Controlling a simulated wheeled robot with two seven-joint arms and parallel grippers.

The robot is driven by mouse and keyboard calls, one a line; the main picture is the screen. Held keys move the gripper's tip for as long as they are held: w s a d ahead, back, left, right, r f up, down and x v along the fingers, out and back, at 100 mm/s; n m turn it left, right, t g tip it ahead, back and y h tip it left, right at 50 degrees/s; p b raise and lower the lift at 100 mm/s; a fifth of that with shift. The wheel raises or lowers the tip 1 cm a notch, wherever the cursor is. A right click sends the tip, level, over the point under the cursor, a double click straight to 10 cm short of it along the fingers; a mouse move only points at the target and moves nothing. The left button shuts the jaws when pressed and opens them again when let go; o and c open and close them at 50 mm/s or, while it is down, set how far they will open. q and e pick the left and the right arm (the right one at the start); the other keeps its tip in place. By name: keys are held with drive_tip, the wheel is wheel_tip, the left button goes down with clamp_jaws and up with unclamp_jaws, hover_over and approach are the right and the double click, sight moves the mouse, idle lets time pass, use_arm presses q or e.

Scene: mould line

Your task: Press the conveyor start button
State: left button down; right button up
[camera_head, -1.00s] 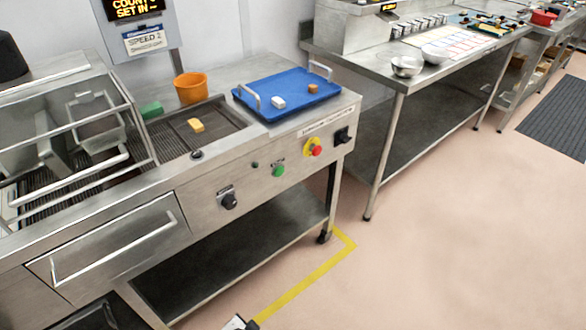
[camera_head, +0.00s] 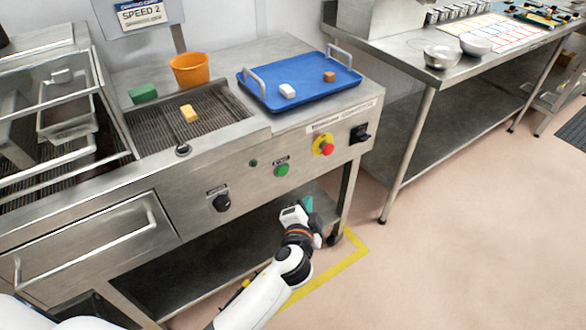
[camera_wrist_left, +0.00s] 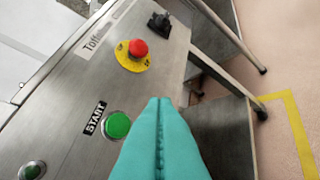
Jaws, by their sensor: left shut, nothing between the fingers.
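The green start button (camera_head: 282,170) is on the front panel of the steel conveyor, under a small label. It shows larger in the left wrist view (camera_wrist_left: 117,125), beside a black "START" label. My left gripper (camera_head: 306,203) is in front of the panel, lower and to the right of the button in the head view. In the wrist view its teal fingers (camera_wrist_left: 161,102) are shut together and empty, with their tips just right of the button. They look apart from the button, though the exact gap is hard to tell. My right gripper is not in view.
A red stop button on a yellow disc (camera_head: 323,146) and a black switch (camera_head: 359,134) sit right of the start button. A black knob (camera_head: 220,202) is to the left. A blue tray (camera_head: 300,100) lies on top. Open floor is to the right.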

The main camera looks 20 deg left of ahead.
sight(282, 171)
use_arm(q)
drive_tip(key=shift+r, duration=0.2)
drive_tip(key=w+a, duration=0.5)
drive_tip(key=a, duration=0.2)
drive_tip(key=shift+w+p, duration=0.25)
drive_tip(key=shift+p, duration=0.2)
drive_tip(key=shift+w+a, duration=0.1)
idle(2.0)
drive_tip(key=shift+w+a, duration=0.15)
drive_tip(key=shift+a, duration=0.05)
